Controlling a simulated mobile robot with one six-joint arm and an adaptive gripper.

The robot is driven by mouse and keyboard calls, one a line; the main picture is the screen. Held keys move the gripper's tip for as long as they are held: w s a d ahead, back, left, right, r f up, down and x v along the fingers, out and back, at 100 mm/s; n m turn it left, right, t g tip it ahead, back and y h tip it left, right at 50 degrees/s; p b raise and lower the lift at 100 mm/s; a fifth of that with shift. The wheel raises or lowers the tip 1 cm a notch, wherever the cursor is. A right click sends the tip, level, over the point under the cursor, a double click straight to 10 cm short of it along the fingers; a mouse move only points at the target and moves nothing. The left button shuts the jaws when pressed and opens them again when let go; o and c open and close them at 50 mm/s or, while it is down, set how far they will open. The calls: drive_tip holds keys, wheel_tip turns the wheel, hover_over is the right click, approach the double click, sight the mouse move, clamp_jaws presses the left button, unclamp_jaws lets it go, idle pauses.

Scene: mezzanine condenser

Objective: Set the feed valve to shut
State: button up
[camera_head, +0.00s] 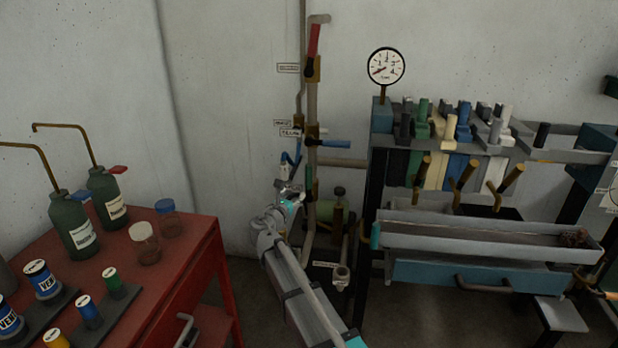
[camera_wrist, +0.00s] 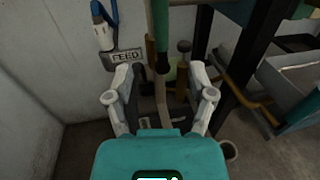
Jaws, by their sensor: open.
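A label reading FEED (camera_wrist: 126,57) shows in the wrist view, just left of an upright green lever (camera_wrist: 161,30) with a dark lower end. In the head view the green lever (camera_head: 309,178) runs along the vertical pipe. My gripper (camera_wrist: 162,80) is open and empty; the lever's dark end appears between its fingertips, but depth and contact are unclear. In the head view my gripper (camera_head: 290,196) is low at the pipe, just left of the lever. The valve's body is mostly hidden there.
A blue lever (camera_head: 333,143) sticks out right, above the green one; a red lever (camera_head: 313,42) stands higher. A red cart (camera_head: 150,285) with bottles stands left, a rack with a trough (camera_head: 480,242) right.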

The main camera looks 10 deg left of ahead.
sight(307, 176)
drive_tip(key=shift+w, duration=0.1)
drive_tip(key=x, duration=1.3)
drive_tip(key=shift+w+d, duration=0.15)
drive_tip(key=shift+w, duration=0.1)
drive_tip(key=shift+c, duration=0.2)
clamp_jaws()
